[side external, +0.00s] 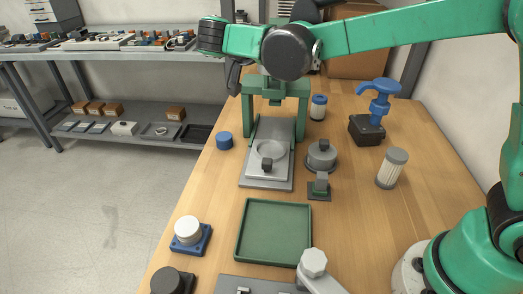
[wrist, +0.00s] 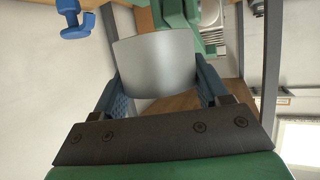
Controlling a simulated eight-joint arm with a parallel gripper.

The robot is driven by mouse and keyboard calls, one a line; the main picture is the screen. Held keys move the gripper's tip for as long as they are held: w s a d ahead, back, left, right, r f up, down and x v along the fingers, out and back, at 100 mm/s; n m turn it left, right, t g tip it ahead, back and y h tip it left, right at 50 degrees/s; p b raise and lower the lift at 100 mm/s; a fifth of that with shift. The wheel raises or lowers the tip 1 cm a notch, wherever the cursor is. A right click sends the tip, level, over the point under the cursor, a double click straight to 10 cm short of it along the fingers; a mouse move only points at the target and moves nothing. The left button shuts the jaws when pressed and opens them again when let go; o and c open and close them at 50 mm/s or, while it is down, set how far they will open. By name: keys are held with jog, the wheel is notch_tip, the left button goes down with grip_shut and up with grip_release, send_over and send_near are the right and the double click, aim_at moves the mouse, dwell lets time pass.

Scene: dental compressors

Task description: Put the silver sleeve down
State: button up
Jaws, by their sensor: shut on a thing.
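The silver sleeve (wrist: 155,62) is a smooth, pale grey cylinder. In the wrist view it sits between the two blue-grey finger pads of my gripper (wrist: 160,88), which is shut on it. In the side view my gripper (side external: 236,78) is at the upper middle, raised above the far left part of the bench, to the left of a green press frame. I cannot make out the sleeve in the side view; my gripper and arm seem to hide it.
The green press (side external: 275,88) stands on the wooden bench (side external: 222,182) with a grey plate (side external: 266,182) before it. Nearby are a blue cap (side external: 224,140), a grey lidded pot (side external: 321,158), a blue-handled pump (side external: 368,128) and a white filter (side external: 391,168). An empty green tray (side external: 273,232) lies nearer.

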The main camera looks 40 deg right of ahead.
aim_at(270, 152)
jog(key=shift+r, duration=0.1)
notch_tip(270, 152, down, 20)
jog(key=shift+r, duration=0.15)
dwell(0.6)
jog(key=o, duration=1.3)
jog(key=shift+f, duration=0.2)
